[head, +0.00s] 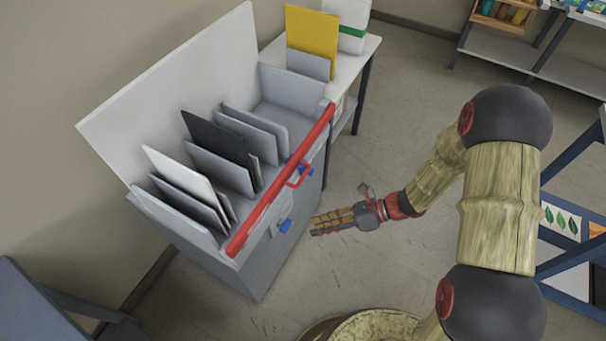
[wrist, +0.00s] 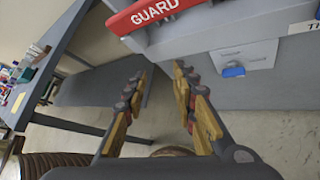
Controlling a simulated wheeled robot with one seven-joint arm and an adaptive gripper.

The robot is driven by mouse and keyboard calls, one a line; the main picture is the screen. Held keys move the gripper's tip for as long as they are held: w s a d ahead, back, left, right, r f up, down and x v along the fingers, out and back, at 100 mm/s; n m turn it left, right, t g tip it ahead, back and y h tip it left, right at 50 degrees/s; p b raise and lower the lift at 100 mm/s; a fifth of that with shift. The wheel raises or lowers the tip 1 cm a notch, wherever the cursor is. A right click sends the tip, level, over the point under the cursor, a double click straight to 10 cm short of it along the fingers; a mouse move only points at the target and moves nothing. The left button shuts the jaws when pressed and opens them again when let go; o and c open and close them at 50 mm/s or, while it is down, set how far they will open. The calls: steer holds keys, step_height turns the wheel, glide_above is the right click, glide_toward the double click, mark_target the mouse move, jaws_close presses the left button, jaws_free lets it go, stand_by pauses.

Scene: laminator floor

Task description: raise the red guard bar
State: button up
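The red guard bar (head: 262,215) lies along the front top edge of a grey open-topped machine (head: 262,273), with a red loop handle (head: 300,176) at about its middle. In the wrist view a red piece of it marked "GUARD" (wrist: 152,13) shows at the top, cut off by the frame. My gripper (head: 316,223) is in front of the machine, lower than the bar and apart from it. In the wrist view my gripper (wrist: 160,74) is open, with nothing between its fingers.
The machine holds several upright grey, white and black panels (head: 216,137). Blue knobs show on its front, one low down (head: 286,226); one shows in the wrist view (wrist: 233,71). A white side table (head: 352,68) stands behind. The floor (head: 400,95) towards the back is clear.

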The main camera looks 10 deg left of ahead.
steer(key=w+a+f+m+t+y, duration=0.1)
steer(key=w+f+m+t+y, duration=0.15)
steer(key=w+m, duration=0.4)
steer(key=m+t, duration=0.5)
steer(key=m, duration=0.6)
glide_toward(303, 175)
steer(key=f+x, duration=0.1)
steer(key=x, duration=0.2)
steer(key=shift+t+h, duration=0.25)
steer(key=shift+b+x, duration=1.15)
steer(key=shift+x, duration=2.4)
steer(key=shift+r, duration=0.2)
steer(key=shift+c, duration=0.5)
jaws_close()
steer(key=shift+s, duration=0.1)
